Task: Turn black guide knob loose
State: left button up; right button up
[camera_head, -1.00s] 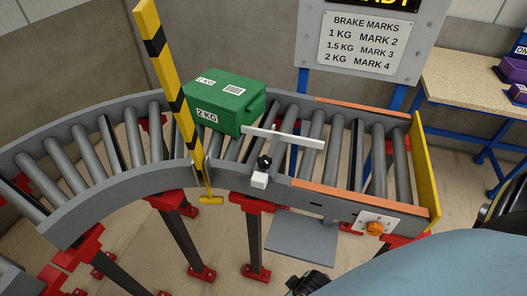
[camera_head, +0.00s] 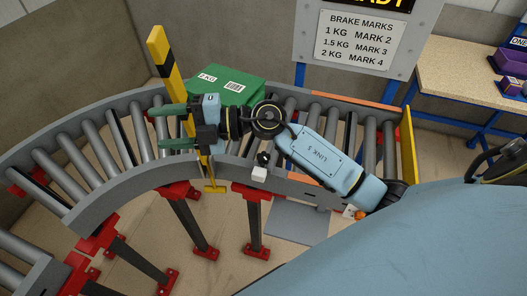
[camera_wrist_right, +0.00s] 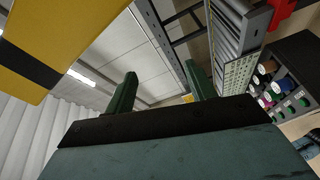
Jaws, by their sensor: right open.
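The black guide knob (camera_head: 264,158) sits on the near rail of the conveyor, just above a white block (camera_head: 259,174). It is small and partly crowded by my right arm, which passes just above it in the picture. My right gripper (camera_head: 166,127) is open with green fingers pointing left, at the yellow-and-black post and away from the knob. Its two fingers also show apart and empty in the right wrist view (camera_wrist_right: 160,88). The white guide bar is hidden behind my arm. My left gripper is not in view.
A green 2 KG box (camera_head: 235,87) stands on the rollers behind my right gripper, partly covered. The yellow-and-black post (camera_head: 165,55) rises close to the fingers. A yellow end plate (camera_head: 408,140) closes the conveyor's right end. A brake marks sign (camera_head: 360,42) stands behind.

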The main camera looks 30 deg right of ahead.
notch_tip(320, 180, down, 7)
jog(key=w+d+n+g+h, duration=0.1)
jog(key=d+n+g+h, duration=0.15)
jog(key=g+h, duration=0.2)
jog(key=m+g+h, duration=0.4)
jog(key=h, duration=0.8)
send_near(264, 156)
jog(key=shift+y, duration=0.25)
notch_tip(264, 156, down, 8)
jog(key=shift+s+d+f+p, duration=0.15)
jog(key=shift+f+p, duration=0.1)
jog(key=shift+p, duration=0.35)
jog(key=c, duration=1)
jog(key=shift+o, duration=0.2)
